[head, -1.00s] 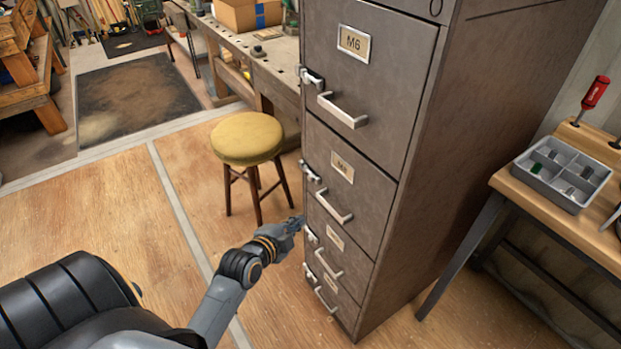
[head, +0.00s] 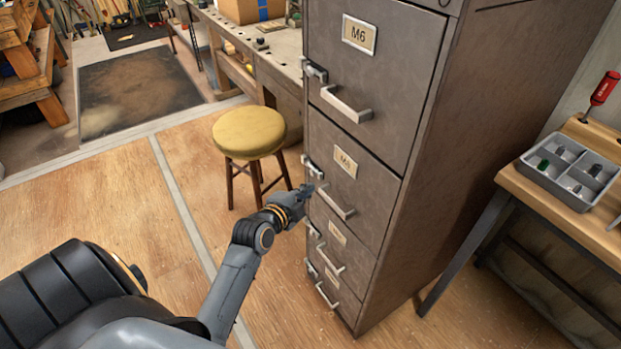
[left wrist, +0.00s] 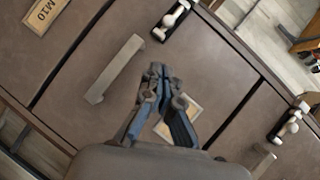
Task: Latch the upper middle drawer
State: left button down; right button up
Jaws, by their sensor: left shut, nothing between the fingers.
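The grey cabinet has a column of drawers. The upper middle drawer (head: 365,200) has label M8, a bar handle (head: 334,203) and a small pale latch (head: 312,169) on its left edge. It looks closed. In the left wrist view this drawer fills the middle, with its handle (left wrist: 115,68) left of my fingers and its latch (left wrist: 172,21) above them; its label is partly hidden behind my fingers. My left gripper (head: 307,190) is shut and empty, just below the latch in the head view. I see no clear contact. My right gripper is not in view.
The M6 drawer (head: 372,90) is above, with its own latch (head: 316,73); two smaller drawers are below. A yellow stool (head: 249,134) stands left of the cabinet. A side table with a grey parts tray (head: 566,172) is at the right.

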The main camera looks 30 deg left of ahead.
aim_at(311, 171)
pick_arm(q)
jog(key=w+f, duration=0.1)
jog(key=w, duration=0.1)
jog(key=w+a+f, duration=0.1)
jog(key=w, duration=0.1)
jog(key=w+a, duration=0.1)
jog(key=w, duration=0.1)
jog(key=shift+w+a+f, duration=0.1)
jog(key=shift+a+f, duration=0.05)
jog(key=shift+f, duration=0.25)
jog(key=shift+w+a+f, duration=0.3)
jog(key=shift+a, duration=0.2)
jog(key=shift+a, duration=0.1)
jog(key=shift+w+a+b, duration=0.25)
jog(key=shift+a+b, duration=0.25)
jog(key=shift+b, duration=0.15)
jog(key=shift+w+a, duration=0.15)
jog(key=shift+a, duration=0.15)
